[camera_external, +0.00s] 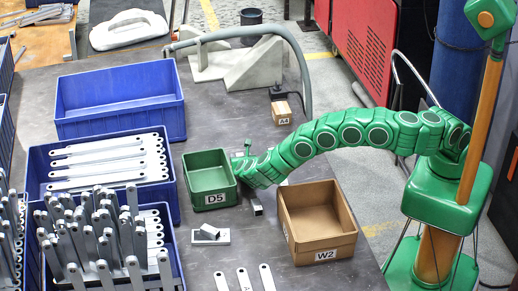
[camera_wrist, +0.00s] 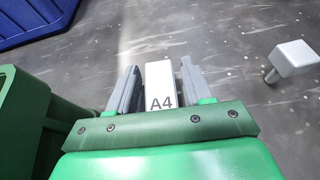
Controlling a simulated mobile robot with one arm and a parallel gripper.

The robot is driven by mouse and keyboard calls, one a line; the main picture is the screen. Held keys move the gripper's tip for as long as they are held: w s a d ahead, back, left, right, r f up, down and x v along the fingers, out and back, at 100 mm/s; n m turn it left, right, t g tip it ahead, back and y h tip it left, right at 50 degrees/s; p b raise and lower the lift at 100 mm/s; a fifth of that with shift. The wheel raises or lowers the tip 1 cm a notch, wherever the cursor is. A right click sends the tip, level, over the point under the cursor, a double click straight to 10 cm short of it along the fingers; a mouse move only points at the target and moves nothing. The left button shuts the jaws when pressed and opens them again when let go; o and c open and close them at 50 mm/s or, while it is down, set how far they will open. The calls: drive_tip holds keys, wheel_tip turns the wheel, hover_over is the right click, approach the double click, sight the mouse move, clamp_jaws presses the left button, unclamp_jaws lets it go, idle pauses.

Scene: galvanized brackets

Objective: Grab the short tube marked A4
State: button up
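The short tube marked A4 (camera_wrist: 160,82) shows in the wrist view as a pale, upright-looking block with its label facing me. It lies between the two grey fingers of my gripper (camera_wrist: 158,88). Narrow gaps show beside it, so the fingers look open around it and not closed on it. In the external view my green gripper (camera_external: 245,166) is low at the right edge of the green D5 bin; the tube there is hidden by it.
A green bin D5 (camera_external: 209,181) stands close to my gripper. A cardboard box W2 (camera_external: 322,243) is to the right. Blue crates (camera_external: 120,97) stand left.

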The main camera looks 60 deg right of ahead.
drive_tip(key=c, duration=0.8)
drive_tip(key=shift+s+r, duration=0.15)
drive_tip(key=shift+r, duration=1.55)
drive_tip(key=shift+s+d+r, duration=0.55)
drive_tip(key=shift+s+r, duration=1.05)
drive_tip(key=shift+s, duration=0.6)
drive_tip(key=shift+s+d+r, duration=0.55)
drive_tip(key=shift+s+r, duration=1.05)
drive_tip(key=shift+s, duration=0.65)
drive_tip(key=shift+s+d+r, duration=0.55)
drive_tip(key=shift+s+r, duration=1.05)
drive_tip(key=shift+s, duration=0.6)
